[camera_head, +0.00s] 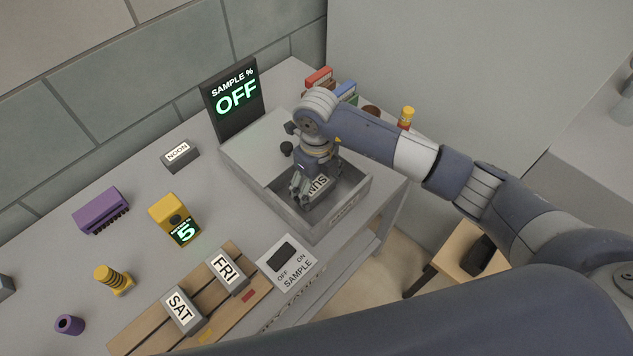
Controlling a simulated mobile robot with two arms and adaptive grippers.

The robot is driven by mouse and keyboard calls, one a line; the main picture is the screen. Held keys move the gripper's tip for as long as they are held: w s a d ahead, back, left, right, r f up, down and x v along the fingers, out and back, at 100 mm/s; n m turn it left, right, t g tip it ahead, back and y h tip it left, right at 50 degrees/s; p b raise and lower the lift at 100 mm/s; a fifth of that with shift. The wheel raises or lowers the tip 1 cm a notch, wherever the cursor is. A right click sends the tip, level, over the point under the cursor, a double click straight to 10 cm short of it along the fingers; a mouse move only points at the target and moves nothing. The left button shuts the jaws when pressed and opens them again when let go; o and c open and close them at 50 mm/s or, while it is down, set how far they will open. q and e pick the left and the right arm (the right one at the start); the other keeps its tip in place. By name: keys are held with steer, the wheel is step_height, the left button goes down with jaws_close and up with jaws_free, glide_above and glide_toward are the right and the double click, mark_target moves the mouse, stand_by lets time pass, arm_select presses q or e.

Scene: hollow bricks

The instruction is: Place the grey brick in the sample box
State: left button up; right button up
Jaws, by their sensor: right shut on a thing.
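My right gripper (306,190) reaches down into the open grey sample box (352,203). It is shut on a grey brick (317,187) with a white label that seems to read "SUN", upside down in the picture. The brick is inside the box walls; the fingers hide part of it, and I cannot tell whether it touches the floor of the box. Other grey bricks are labelled "FRI" (227,268), "SAT" (182,311) and "NOON" (180,155). My left gripper is not in view.
A sign (236,98) reads "SAMPLE % OFF". A switch panel (287,262) stands in front of the box. A wooden rack (140,338) bears FRI and SAT. A purple block (101,210), a yellow device (175,217) showing 5 and a yellow ribbed piece (112,280) stand left.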

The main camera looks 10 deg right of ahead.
mark_target(317, 185)
steer(key=shift+w, duration=0.1)
steer(key=shift+f, duration=0.2)
steer(key=o, duration=1.3)
steer(key=shift+r, duration=0.5)
step_height(317, 185, up, 11)
steer(key=b, duration=0.3)
steer(key=shift+r, duration=0.2)
